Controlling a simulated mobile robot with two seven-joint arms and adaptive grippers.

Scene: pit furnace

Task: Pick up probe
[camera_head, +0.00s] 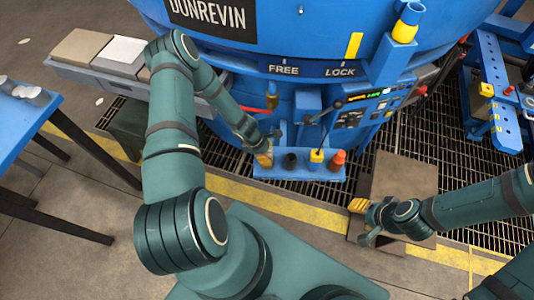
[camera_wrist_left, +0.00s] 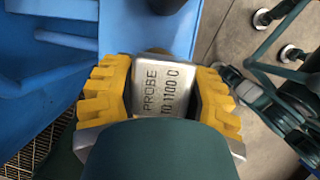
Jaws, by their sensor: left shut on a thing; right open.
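The probe (camera_wrist_left: 165,90) shows in the left wrist view as a grey metal block marked "PROBE TO 1100 C". My left gripper (camera_wrist_left: 163,98) is shut on it, with yellow ridged fingers on both sides. In the head view my left gripper (camera_head: 264,153) is at the left end of a small blue shelf (camera_head: 290,172) on the furnace front. The probe's lower part is hidden, and I cannot tell whether it still touches the shelf. My right gripper (camera_head: 362,223) is open and empty, low at the right above a brown plate (camera_head: 415,175).
The blue furnace (camera_head: 310,30) fills the back. A black piece (camera_head: 290,161), a yellow piece (camera_head: 317,156) and an orange piece (camera_head: 338,160) stand along the shelf. A control panel (camera_head: 365,105) is to the right. A blue table (camera_head: 25,125) stands at the left.

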